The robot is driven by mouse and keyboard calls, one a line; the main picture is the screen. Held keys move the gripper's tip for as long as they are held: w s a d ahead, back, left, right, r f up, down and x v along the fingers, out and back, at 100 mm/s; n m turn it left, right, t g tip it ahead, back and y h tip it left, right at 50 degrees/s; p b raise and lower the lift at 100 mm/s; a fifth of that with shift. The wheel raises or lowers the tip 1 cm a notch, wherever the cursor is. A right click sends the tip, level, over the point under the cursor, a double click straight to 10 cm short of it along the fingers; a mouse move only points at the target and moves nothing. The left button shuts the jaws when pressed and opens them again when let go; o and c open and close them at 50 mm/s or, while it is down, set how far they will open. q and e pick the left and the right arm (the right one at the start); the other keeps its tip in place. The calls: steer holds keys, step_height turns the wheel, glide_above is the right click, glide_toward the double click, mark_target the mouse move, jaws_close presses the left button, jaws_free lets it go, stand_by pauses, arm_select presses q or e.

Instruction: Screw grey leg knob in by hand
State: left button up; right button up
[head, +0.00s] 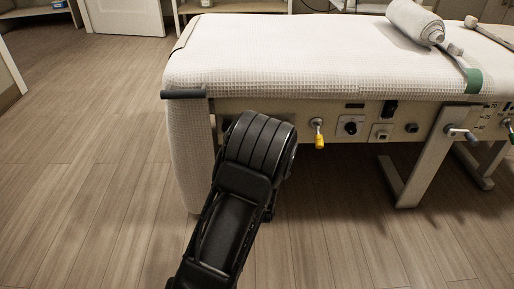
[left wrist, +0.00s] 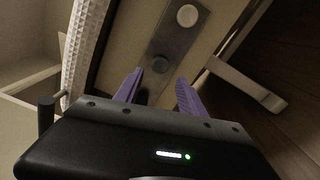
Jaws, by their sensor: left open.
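Touch cannot be made out, and the gap looks empty of any held thing. In the head view my left arm hides the gripper and this knob. My right gripper is in neither view.
A treatment bed with a white cover (head: 290,50) spans the head view. Its front panel carries a yellow-tipped lever (head: 319,135), a black dial (head: 351,127) and a grey-handled crank (head: 462,133). A black bar (head: 184,94) juts out at the left corner. The wooden floor in front is clear.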

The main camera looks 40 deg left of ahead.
arm_select(q)
steer(key=x, duration=0.7)
stand_by(0.6)
steer(key=c, duration=1)
steer(key=o, duration=1)
steer(key=shift+v, duration=2.95)
